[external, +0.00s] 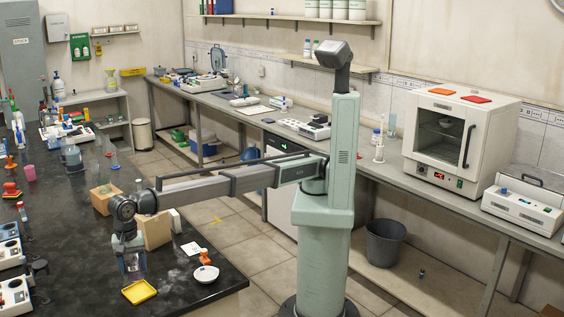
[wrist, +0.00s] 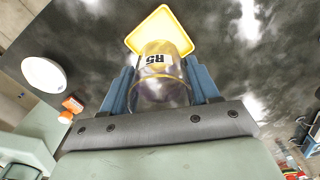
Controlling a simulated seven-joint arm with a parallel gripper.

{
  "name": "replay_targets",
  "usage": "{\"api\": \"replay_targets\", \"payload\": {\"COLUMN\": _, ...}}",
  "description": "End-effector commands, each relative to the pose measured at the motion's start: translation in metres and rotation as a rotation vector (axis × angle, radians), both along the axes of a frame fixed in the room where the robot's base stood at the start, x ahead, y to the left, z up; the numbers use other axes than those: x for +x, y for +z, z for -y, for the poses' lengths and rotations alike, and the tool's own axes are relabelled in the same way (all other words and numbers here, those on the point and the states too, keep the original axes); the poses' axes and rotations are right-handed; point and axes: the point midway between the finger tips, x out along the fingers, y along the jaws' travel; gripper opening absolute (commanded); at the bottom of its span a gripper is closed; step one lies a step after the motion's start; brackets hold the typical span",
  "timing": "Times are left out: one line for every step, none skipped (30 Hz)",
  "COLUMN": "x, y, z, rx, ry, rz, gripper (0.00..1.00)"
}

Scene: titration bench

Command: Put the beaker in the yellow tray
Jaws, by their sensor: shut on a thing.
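The beaker (wrist: 160,85) is clear glass with a dark "R5" label and sits between the two blue fingers of my gripper (wrist: 161,88) in the wrist view. My gripper is shut on it. In the external view my gripper (external: 133,262) is at the near end of the black bench, and the beaker is small and partly hidden by it. The yellow tray (external: 139,292) lies flat on the bench just in front of the gripper. In the wrist view the tray (wrist: 180,24) shows just past the beaker's far end, partly covered by it. I cannot tell the beaker's height above the bench.
A white bowl (external: 206,274) stands right of the tray, near the bench edge. A wooden block (external: 155,230) stands behind my gripper. Several instruments line the left side of the black bench (external: 75,262). Bare bench surrounds the tray.

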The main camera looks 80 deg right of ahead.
Motion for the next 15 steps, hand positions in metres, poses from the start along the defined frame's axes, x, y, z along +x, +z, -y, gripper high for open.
{"api": "replay_targets", "payload": {"x": -0.001, "y": -0.010, "z": 0.001, "rx": -0.002, "ry": 0.000, "rz": -0.001, "gripper": 0.29}}
{"api": "replay_targets", "payload": {"x": -0.001, "y": -0.015, "z": 0.001, "rx": -0.002, "ry": 0.001, "rz": -0.001, "gripper": 0.29}}
{"api": "replay_targets", "payload": {"x": -0.001, "y": -0.019, "z": 0.001, "rx": -0.002, "ry": 0.001, "rz": -0.001, "gripper": 0.29}}
{"api": "replay_targets", "payload": {"x": 0.000, "y": -0.022, "z": 0.001, "rx": -0.001, "ry": 0.001, "rz": 0.000, "gripper": 0.29}}
{"api": "replay_targets", "payload": {"x": 0.000, "y": -0.024, "z": 0.001, "rx": 0.000, "ry": 0.001, "rz": -0.001, "gripper": 0.29}}
{"api": "replay_targets", "payload": {"x": 0.000, "y": -0.026, "z": 0.000, "rx": 0.000, "ry": 0.001, "rz": 0.000, "gripper": 0.29}}
{"api": "replay_targets", "payload": {"x": 0.000, "y": -0.028, "z": 0.000, "rx": 0.000, "ry": 0.001, "rz": 0.000, "gripper": 0.29}}
{"api": "replay_targets", "payload": {"x": 0.000, "y": -0.029, "z": 0.000, "rx": 0.000, "ry": 0.001, "rz": 0.000, "gripper": 0.29}}
{"api": "replay_targets", "payload": {"x": 0.000, "y": -0.032, "z": 0.000, "rx": 0.000, "ry": 0.001, "rz": 0.000, "gripper": 0.29}}
{"api": "replay_targets", "payload": {"x": 0.000, "y": -0.035, "z": 0.000, "rx": 0.000, "ry": 0.001, "rz": -0.001, "gripper": 0.29}}
{"api": "replay_targets", "payload": {"x": 0.000, "y": -0.039, "z": 0.001, "rx": -0.001, "ry": 0.001, "rz": 0.000, "gripper": 0.29}}
{"api": "replay_targets", "payload": {"x": 0.000, "y": -0.044, "z": 0.001, "rx": -0.002, "ry": 0.001, "rz": -0.001, "gripper": 0.29}}
{"api": "replay_targets", "payload": {"x": 0.000, "y": -0.048, "z": 0.001, "rx": -0.002, "ry": 0.001, "rz": -0.001, "gripper": 0.29}}
{"api": "replay_targets", "payload": {"x": 0.000, "y": -0.052, "z": 0.001, "rx": -0.002, "ry": 0.001, "rz": -0.001, "gripper": 0.29}}
{"api": "replay_targets", "payload": {"x": 0.000, "y": -0.056, "z": 0.001, "rx": -0.001, "ry": 0.002, "rz": 0.000, "gripper": 0.29}}
